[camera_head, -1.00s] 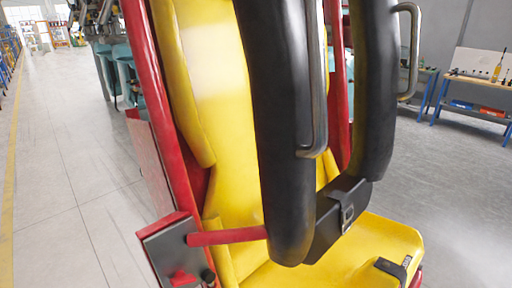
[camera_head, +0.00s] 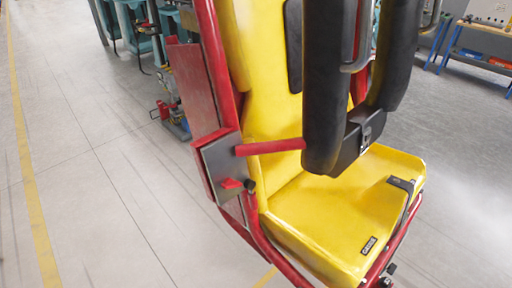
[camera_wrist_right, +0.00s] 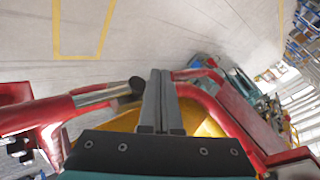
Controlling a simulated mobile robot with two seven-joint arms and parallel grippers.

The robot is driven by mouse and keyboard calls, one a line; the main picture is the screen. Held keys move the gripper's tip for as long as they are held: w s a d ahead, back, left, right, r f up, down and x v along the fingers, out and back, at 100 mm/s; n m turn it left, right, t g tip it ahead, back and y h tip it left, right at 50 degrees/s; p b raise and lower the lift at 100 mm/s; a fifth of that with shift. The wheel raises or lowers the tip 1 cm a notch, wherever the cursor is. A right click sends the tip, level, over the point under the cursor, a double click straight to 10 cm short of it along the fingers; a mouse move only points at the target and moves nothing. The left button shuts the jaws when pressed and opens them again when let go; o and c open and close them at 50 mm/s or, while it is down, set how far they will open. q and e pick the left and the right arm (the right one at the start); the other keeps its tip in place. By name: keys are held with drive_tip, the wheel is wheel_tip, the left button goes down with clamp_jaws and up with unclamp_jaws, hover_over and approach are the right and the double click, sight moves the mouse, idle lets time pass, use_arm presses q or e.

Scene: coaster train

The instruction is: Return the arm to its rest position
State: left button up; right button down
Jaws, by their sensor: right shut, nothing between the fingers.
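My right gripper (camera_wrist_right: 160,80) shows in the right wrist view with its two dark fingers together and nothing between them. Beyond and around it are red frame bars (camera_wrist_right: 215,110) and a strip of yellow seat (camera_wrist_right: 200,122). In the camera_head view the yellow coaster seat (camera_head: 330,220) stands in its red frame, with the black shoulder restraint (camera_head: 327,100) in front of its backrest. Neither arm shows in the camera_head view. I cannot tell from the wrist view whether the fingers touch the frame.
A grey side plate with a red lever (camera_head: 231,184) sits on the frame's left side. In the wrist view a grey rod with a black end (camera_wrist_right: 105,95) lies left of the fingers. Open floor (camera_head: 90,200) with a yellow line lies left; a blue workbench (camera_head: 470,55) stands far right.

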drive_tip(key=s+d+f+n+g+h, duration=0.1)
drive_tip(key=s+d+f+n+g, duration=0.15)
drive_tip(key=s+f, duration=0.4)
drive_tip(key=s+d+f+n+g+h, duration=0.2)
drive_tip(key=s+d+f+n, duration=0.15)
drive_tip(key=s, duration=0.65)
drive_tip(key=s+d+f+n+g+h, duration=0.1)
drive_tip(key=s+d+f+n+g, duration=0.2)
drive_tip(key=s, duration=0.5)
use_arm(q)
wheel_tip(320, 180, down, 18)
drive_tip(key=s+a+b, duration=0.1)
drive_tip(key=b, duration=1.7)
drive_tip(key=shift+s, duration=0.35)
use_arm(e)
wheel_tip(320, 180, down, 19)
drive_tip(key=m, duration=0.1)
drive_tip(key=shift+d, duration=0.2)
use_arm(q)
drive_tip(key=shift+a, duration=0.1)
use_arm(e)
drive_tip(key=shift+w+f+t, duration=0.1)
drive_tip(key=shift+t, duration=0.15)
